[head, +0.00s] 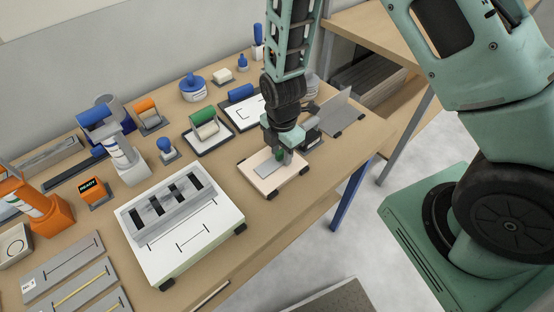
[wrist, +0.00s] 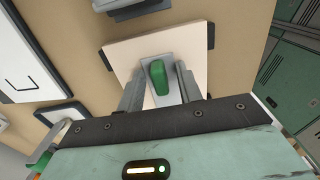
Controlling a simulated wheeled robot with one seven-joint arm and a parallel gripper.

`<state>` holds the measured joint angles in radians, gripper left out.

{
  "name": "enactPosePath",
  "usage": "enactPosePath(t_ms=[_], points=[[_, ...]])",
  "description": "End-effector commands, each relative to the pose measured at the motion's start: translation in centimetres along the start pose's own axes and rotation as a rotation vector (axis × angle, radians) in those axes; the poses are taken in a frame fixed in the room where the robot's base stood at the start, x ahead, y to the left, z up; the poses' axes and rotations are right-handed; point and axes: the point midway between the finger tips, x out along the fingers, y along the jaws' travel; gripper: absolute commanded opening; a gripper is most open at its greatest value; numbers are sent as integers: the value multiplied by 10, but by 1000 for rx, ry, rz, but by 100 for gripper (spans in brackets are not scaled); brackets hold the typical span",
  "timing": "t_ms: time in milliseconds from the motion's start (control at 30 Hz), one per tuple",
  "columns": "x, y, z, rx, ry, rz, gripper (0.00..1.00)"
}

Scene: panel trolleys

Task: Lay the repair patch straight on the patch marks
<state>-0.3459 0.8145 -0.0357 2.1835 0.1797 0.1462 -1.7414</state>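A small grey plate with an upright green grip (wrist: 158,76) lies on a pale board (head: 261,182); it looks like the repair patch. In the wrist view the plate sits slightly turned relative to the board (wrist: 120,52). My gripper (head: 281,156) is down over the plate, which it partly hides in the head view. In the wrist view my gripper's (wrist: 159,72) fingers stand on either side of the green grip, with a visible gap. Dark line marks (head: 193,237) show on the white panel at front centre; I cannot tell if these are the patch marks.
A grey slotted block (head: 172,208) stands on the white panel (head: 170,262). A green-handled roller (head: 206,127) and a framed sheet with bracket marks (head: 247,111) lie behind. A grey angled plate (head: 336,112) stands to the right. Several tools crowd the left.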

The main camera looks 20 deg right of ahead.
Motion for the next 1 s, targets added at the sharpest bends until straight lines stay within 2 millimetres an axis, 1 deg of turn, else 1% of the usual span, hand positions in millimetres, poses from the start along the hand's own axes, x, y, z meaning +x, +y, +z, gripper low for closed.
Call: enactPosePath(t_ms=[33, 67, 100, 133, 367, 1000], points=[[0, 0, 0, 0, 0, 0, 32], [0, 0, 0, 0, 0, 0, 24], [0, 0, 0, 0, 0, 0, 13], [0, 0, 0, 0, 0, 0, 12], [-2, 0, 0, 0, 0, 0, 12], [-20, 0, 0, 0, 0, 0, 12]])
